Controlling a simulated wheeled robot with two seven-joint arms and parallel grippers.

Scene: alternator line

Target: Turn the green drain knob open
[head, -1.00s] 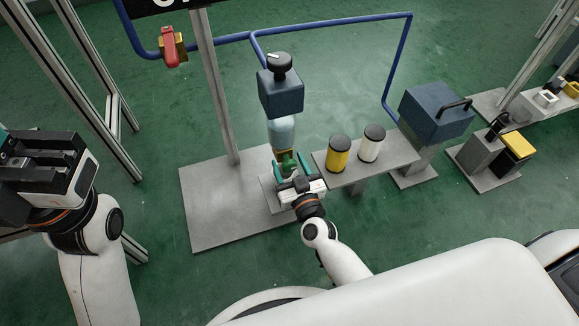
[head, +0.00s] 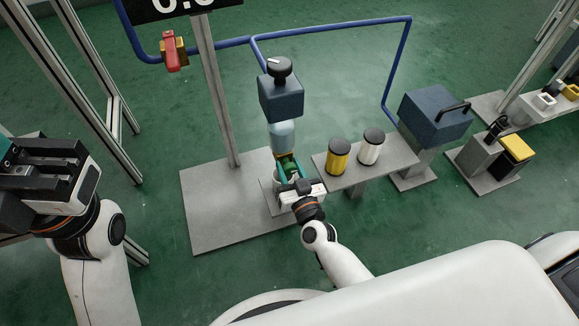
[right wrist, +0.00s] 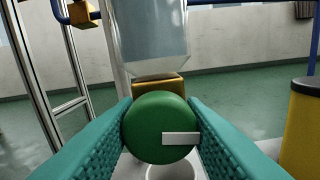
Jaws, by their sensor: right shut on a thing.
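The green drain knob (right wrist: 158,126) fills the middle of the right wrist view, on a brass block (right wrist: 158,86) under a clear bowl (right wrist: 150,40). Its white mark (right wrist: 181,139) points to the right, about level. My right gripper (head: 289,170) is shut on the knob, with a teal finger on each side. In the head view the knob (head: 290,168) is small and partly hidden by the fingers. The bowl (head: 282,136) hangs below a dark blue block (head: 281,97). My left gripper (head: 38,160) is at the far left, away from the knob; its fingertips are mostly out of frame.
A white cup (right wrist: 170,172) stands below the knob. A yellow canister (head: 338,156) and a white canister (head: 370,146) stand on a grey bench to the right. A red-handled valve (head: 171,52) sits on the blue pipe. A grey post (head: 217,90) stands at left.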

